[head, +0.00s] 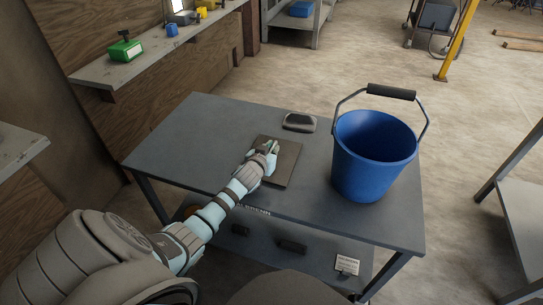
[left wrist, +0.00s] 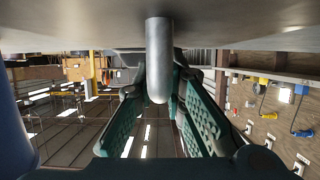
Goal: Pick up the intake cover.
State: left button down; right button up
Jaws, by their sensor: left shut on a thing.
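The intake cover appears to be the flat dark brown square plate (head: 288,165) on the grey table in the head view. My left gripper (head: 270,150) is over this plate, at its upper left part. In the left wrist view a smooth grey metal peg with a rounded end (left wrist: 158,60) stands out from a flat surface at the top. The green fingers of my left gripper (left wrist: 160,95) are on both sides of the peg and shut on it. The hand hides the peg in the head view. I cannot tell whether the plate is clear of the table. My right gripper is not in view.
A blue bucket (head: 372,160) with its handle raised stands to the right on the table (head: 200,130). A grey rounded block (head: 299,122) lies behind the plate. A wall shelf (head: 150,58) holds a green box (head: 125,50). The table's left part is clear.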

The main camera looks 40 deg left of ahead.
aim_at(272, 149)
pick_arm(q)
jog(key=shift+r, duration=0.1)
jog(key=shift+r, duration=0.3)
notch_tip(272, 149, up, 19)
jog(key=p, duration=0.7)
jog(key=shift+p, duration=0.35)
